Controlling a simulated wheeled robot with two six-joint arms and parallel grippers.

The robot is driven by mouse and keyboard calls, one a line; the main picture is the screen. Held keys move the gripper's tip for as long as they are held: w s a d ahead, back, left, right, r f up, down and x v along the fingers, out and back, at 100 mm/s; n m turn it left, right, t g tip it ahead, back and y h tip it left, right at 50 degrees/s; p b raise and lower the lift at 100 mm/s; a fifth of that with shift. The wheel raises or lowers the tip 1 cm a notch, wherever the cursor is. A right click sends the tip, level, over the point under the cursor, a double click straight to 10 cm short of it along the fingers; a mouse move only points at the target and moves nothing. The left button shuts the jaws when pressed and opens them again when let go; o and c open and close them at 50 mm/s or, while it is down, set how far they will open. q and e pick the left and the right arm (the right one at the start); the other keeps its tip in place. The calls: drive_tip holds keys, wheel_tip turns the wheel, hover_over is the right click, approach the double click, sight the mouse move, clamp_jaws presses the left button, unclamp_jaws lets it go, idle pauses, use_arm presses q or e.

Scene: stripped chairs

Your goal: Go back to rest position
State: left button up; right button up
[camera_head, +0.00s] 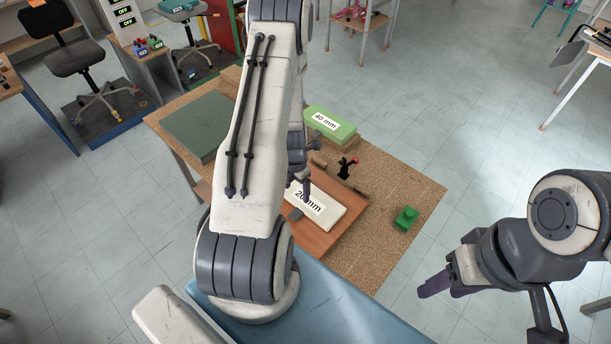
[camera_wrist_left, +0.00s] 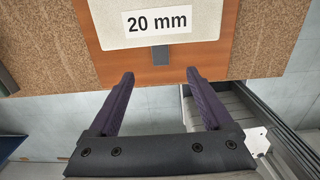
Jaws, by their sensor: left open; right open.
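My left gripper (camera_head: 300,186) hangs over the cork table beside the cream block labelled 20 mm (camera_head: 328,212), partly hidden by my left arm. In the left wrist view the two dark purple fingers of my left gripper (camera_wrist_left: 161,80) are apart with nothing between them. The cream 20 mm block (camera_wrist_left: 165,36) lies ahead of the fingertips on a reddish-brown board (camera_wrist_left: 215,60), with a small grey piece (camera_wrist_left: 161,54) at its near edge. My right gripper (camera_head: 436,287) is at the lower right, empty and open, off the table over the floor.
The cork table (camera_head: 405,172) also holds a green 40 mm block (camera_head: 330,123), a dark green slab (camera_head: 200,125), a small black-and-red object (camera_head: 347,167) and a green piece (camera_head: 406,217). An office chair (camera_head: 75,58) stands far left.

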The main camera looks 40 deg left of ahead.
use_arm(q)
drive_tip(key=w+d+r+m+b, duration=0.1)
drive_tip(key=d+r+m+b, duration=0.1)
drive_tip(key=d+r+m, duration=0.35)
drive_tip(key=d+r+m+b, duration=0.2)
drive_tip(key=d+m+b, duration=0.1)
drive_tip(key=d+m, duration=0.5)
drive_tip(key=w+d+r+m+b, duration=0.1)
drive_tip(key=d+r+m+b, duration=0.1)
drive_tip(key=d+r+m, duration=0.35)
drive_tip(key=s+d+r+m+b, duration=0.2)
drive_tip(key=s+d+m, duration=0.4)
drive_tip(key=s+m, duration=0.3)
drive_tip(key=s+d+r+m+h+b, duration=0.1)
drive_tip(key=s+d+m, duration=0.5)
drive_tip(key=m, duration=0.8)
drive_tip(key=s+r+b, duration=0.1)
drive_tip(key=s+b, duration=0.1)
drive_tip(key=s, duration=0.1)
drive_tip(key=shift+s+r+m, duration=0.2)
drive_tip(key=shift+m, duration=0.1)
